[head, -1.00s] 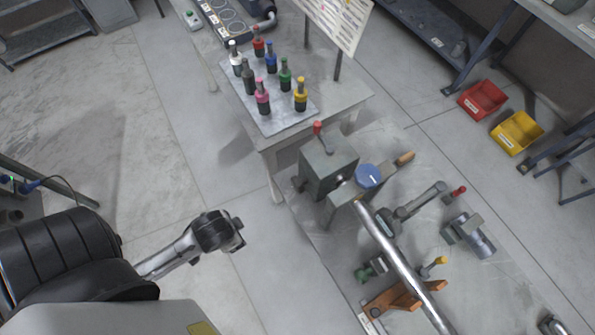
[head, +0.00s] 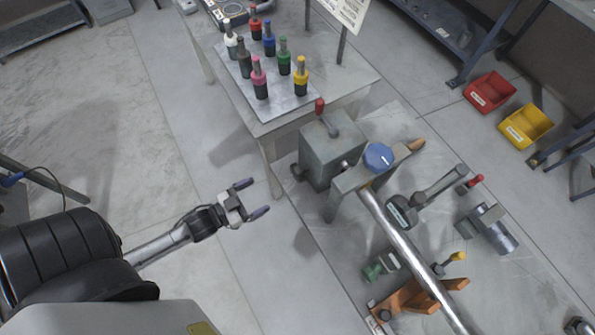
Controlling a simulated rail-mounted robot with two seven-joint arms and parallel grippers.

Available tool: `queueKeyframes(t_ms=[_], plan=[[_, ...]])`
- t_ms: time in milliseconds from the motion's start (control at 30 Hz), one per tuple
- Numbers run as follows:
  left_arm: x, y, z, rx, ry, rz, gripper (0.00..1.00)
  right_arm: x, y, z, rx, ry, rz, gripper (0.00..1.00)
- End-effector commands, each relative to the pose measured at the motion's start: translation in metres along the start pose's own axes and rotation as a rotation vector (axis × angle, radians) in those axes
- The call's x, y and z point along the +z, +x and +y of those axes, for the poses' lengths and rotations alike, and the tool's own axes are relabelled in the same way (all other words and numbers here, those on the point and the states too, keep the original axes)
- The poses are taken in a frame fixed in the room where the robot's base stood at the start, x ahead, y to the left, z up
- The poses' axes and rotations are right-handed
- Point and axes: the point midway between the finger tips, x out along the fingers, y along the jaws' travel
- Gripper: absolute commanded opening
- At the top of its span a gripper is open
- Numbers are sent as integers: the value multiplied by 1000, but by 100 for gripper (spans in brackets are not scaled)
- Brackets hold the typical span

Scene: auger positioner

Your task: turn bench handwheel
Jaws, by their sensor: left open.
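My left gripper (head: 253,198) is open and empty, with its two dark fingers apart. It is in mid-view, over the floor as seen from here, to the left of the bench assembly, touching nothing. The assembly has a grey box (head: 330,150) with a red-knobbed lever. Beside it is a blue round knob (head: 378,156) on a grey block. A long shiny bar (head: 405,238) runs from there toward the lower right. I cannot tell for certain which part is the handwheel. My right gripper is not in view.
A table (head: 345,90) behind holds a plate with several colored bottles (head: 268,40). A red bin (head: 489,92) and a yellow bin (head: 525,124) are at the right. An orange bracket (head: 412,298) and a grey cylinder (head: 492,232) lie nearer.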

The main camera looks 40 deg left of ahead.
Motion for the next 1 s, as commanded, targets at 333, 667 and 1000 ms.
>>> queueKeyframes(t_ms=[333,667,1000], plan=[[-14,20,4,27,-54,80,88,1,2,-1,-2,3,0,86],[-19,81,6,27,-53,79,88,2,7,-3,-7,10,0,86],[-22,126,7,27,-53,76,88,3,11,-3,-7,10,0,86]])
